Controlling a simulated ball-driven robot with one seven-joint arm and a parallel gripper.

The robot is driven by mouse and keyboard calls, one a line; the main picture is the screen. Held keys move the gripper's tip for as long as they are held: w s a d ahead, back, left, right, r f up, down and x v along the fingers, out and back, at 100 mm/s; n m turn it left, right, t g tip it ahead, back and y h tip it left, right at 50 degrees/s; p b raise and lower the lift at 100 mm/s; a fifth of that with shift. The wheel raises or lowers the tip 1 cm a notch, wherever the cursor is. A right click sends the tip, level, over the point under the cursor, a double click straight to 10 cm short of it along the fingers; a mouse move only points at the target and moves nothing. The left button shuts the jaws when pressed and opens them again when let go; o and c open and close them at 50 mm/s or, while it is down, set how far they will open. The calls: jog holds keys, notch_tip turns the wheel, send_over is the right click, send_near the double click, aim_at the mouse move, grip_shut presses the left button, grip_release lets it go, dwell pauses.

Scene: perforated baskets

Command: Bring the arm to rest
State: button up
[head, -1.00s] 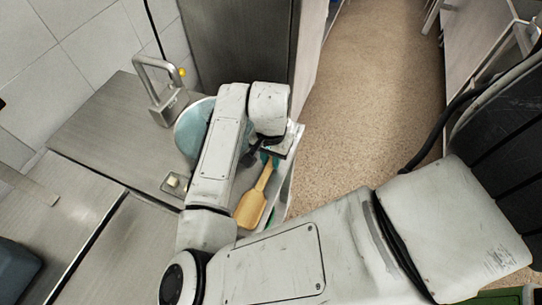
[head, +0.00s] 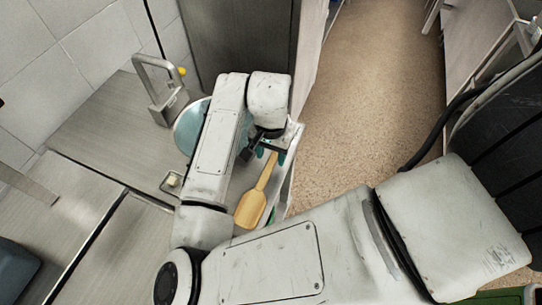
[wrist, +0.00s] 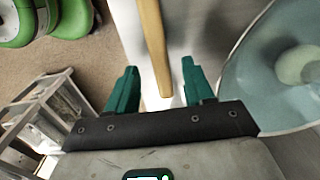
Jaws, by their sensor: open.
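My gripper (wrist: 158,90) is open in the wrist view, with its two green fingers apart. The handle of a wooden paddle (wrist: 152,45) shows between and beyond the fingers; I cannot tell how far off it is. In the head view my gripper (head: 270,154) is mostly hidden under my wrist, above the counter's front edge. The wooden paddle (head: 251,208) lies on the counter below it, handle pointing toward the gripper.
A round bluish bowl (head: 190,127) is left of my arm, partly hidden by it; it also shows in the wrist view (wrist: 270,85). A small yellowish block (head: 173,180) lies on the counter (head: 95,130). Open floor (head: 370,100) is at right.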

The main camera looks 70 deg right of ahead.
notch_tip(320, 180, up, 8)
jog(key=shift+r, duration=0.25)
